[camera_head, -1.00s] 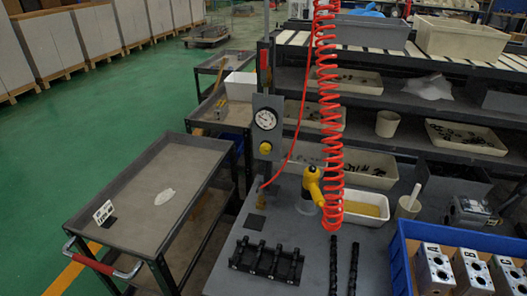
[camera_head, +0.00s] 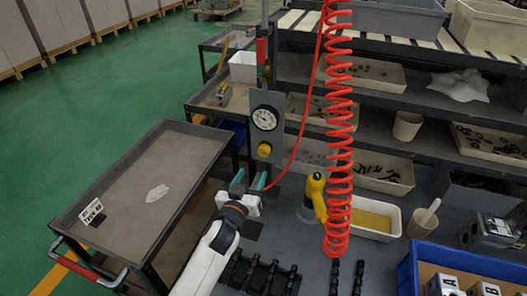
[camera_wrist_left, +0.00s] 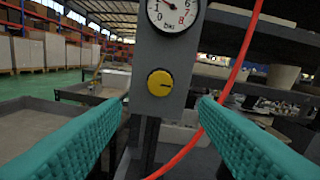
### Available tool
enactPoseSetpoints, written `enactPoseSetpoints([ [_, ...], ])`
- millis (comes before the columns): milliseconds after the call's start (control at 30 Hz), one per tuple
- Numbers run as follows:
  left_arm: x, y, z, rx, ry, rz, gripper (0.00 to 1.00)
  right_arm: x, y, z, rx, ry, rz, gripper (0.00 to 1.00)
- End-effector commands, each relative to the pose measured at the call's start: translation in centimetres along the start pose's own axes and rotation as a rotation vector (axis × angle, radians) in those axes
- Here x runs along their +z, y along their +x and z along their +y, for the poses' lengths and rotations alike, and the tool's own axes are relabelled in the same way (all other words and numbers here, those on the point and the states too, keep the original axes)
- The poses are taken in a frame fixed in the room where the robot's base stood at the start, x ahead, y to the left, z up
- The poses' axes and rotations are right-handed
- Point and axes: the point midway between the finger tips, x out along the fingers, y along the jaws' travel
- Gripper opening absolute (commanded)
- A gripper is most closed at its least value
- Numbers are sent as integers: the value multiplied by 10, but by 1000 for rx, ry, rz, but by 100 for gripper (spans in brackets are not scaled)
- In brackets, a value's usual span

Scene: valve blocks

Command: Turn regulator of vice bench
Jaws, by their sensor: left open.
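The regulator is a yellow round knob (camera_head: 264,150) on a grey panel (camera_head: 281,109), below a white dial gauge (camera_head: 265,118). In the left wrist view the knob (camera_wrist_left: 160,82) shows ahead, with a short dark mark pointing right, and the gauge (camera_wrist_left: 172,12) is cut off at the top. My left gripper (camera_head: 250,183) is open, with teal fingers, just below and slightly left of the knob in the head view. In the left wrist view its fingers are spread wide either side of the panel, and nothing is between them touching the knob. My right gripper is not in view.
A red coiled hose (camera_head: 338,130) hangs right of the panel, and its red line passes close to my left gripper. A grey cart (camera_head: 190,150) is at left. Shelves with bins fill the back right.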

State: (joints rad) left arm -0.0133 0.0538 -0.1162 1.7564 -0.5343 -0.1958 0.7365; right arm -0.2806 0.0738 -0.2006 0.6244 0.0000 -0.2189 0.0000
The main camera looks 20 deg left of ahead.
Motion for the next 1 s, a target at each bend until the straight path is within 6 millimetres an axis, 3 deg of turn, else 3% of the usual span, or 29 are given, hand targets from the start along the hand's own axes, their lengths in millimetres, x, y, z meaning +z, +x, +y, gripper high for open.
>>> enactPoseSetpoints([
  [267,2,58,0,2,1,0,55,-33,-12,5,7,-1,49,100],
  [500,1,90,0,2,0,1,55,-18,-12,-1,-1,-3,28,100],
  [633,0,98,0,2,0,2,55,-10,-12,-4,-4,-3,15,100],
  [933,0,100,0,2,1,2,55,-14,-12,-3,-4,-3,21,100],
  [1000,0,100,0,2,1,2,47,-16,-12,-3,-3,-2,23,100],
])
